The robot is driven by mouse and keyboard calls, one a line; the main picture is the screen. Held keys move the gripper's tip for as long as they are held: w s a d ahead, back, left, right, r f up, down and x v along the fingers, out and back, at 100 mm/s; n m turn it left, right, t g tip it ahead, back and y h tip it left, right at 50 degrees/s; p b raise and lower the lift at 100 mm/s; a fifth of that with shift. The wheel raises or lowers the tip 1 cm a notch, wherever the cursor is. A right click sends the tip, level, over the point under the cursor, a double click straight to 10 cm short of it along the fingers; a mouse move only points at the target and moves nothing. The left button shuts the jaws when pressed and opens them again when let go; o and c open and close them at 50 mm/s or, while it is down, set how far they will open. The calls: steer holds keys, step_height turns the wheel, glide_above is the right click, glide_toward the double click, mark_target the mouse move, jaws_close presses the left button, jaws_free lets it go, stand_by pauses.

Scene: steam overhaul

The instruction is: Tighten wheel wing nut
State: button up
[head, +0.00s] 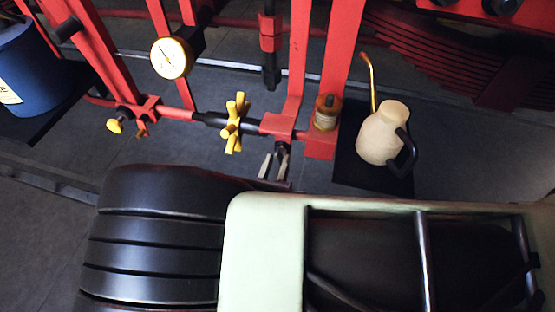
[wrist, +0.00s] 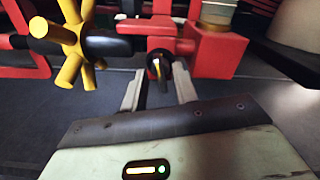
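A yellow spoked handwheel (head: 235,122) sits on a dark shaft beside a red block; it also shows at the upper left of the wrist view (wrist: 72,40). A small dark fitting with a yellowish mark (wrist: 159,66), which looks like the wing nut, hangs under the red block right of the wheel. In the head view its dark body (head: 283,148) shows just beyond my fingers. My gripper (wrist: 158,84) is open, with one finger on each side of this fitting and gaps visible. I cannot tell whether the fingertips reach around it. In the head view my gripper (head: 274,168) is partly hidden.
A cream oil can (head: 379,137) stands on a dark mat to the right. A brass-topped oiler cup (head: 326,113) sits on the red frame. A round gauge (head: 171,58), a yellow knob (head: 115,126) and a blue bucket (head: 30,68) are to the left. Red bars rise behind.

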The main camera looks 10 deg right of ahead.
jaws_close()
steer(key=shift+m, duration=0.3)
steer(key=shift+m+b, duration=0.35)
steer(key=shift+m, duration=1.15)
jaws_free()
steer(key=shift+s, duration=0.1)
